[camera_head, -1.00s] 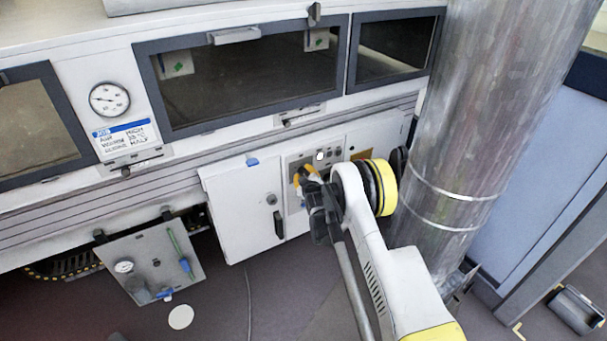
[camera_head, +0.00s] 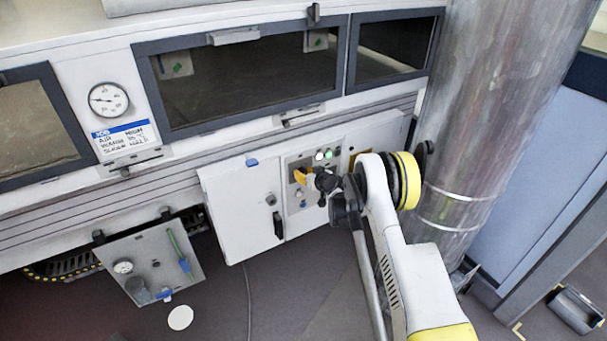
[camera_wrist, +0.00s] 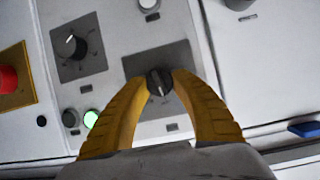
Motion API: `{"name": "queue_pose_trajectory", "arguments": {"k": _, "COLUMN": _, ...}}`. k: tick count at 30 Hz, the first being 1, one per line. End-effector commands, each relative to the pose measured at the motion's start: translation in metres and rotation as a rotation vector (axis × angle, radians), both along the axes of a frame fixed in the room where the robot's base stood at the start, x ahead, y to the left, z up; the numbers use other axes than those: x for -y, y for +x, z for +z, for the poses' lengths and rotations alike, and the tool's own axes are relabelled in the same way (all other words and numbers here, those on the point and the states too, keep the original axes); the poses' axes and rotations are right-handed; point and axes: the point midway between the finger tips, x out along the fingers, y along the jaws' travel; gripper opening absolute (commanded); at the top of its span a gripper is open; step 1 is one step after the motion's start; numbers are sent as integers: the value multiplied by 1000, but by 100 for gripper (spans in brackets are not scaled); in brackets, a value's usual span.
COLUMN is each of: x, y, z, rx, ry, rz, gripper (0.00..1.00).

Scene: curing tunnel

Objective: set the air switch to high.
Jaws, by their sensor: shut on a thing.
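My gripper (camera_wrist: 159,88) has its two yellow fingers shut on a small black rotary knob (camera_wrist: 159,80) in the wrist view. The knob sits on a dark grey square plate, and its white mark points down in that view. Its scale lettering is too small to read, so I cannot tell its label or setting. A second black knob (camera_wrist: 70,45) on a similar plate is to the left, untouched. In the head view my gripper (camera_head: 302,177) is at the control panel (camera_head: 291,159), and the held knob is hidden there.
A green lamp (camera_wrist: 91,118) glows on the panel, and a red button (camera_wrist: 7,79) sits on yellow at the left. A job card (camera_head: 123,135) under the gauge (camera_head: 108,99) reads air high. A metal duct (camera_head: 470,130) stands close right of my arm.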

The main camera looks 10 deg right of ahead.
Motion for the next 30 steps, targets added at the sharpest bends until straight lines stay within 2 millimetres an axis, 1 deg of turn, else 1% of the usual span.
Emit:
{"name": "queue_pose_trajectory", "arguments": {"k": 9, "x": 1, "y": 1, "z": 0, "rx": -93, "ry": 286, "rz": 1, "gripper": 0}}
{"name": "queue_pose_trajectory", "arguments": {"k": 18, "x": 2, "y": 1, "z": -1, "rx": -169, "ry": 520, "rz": 0, "gripper": 0}}
{"name": "queue_pose_trajectory", "arguments": {"k": 24, "x": 2, "y": 1, "z": -1, "rx": -204, "ry": 628, "rz": 1, "gripper": 0}}
{"name": "queue_pose_trajectory", "arguments": {"k": 30, "x": 2, "y": 1, "z": 0, "rx": -225, "ry": 690, "rz": 0, "gripper": 0}}
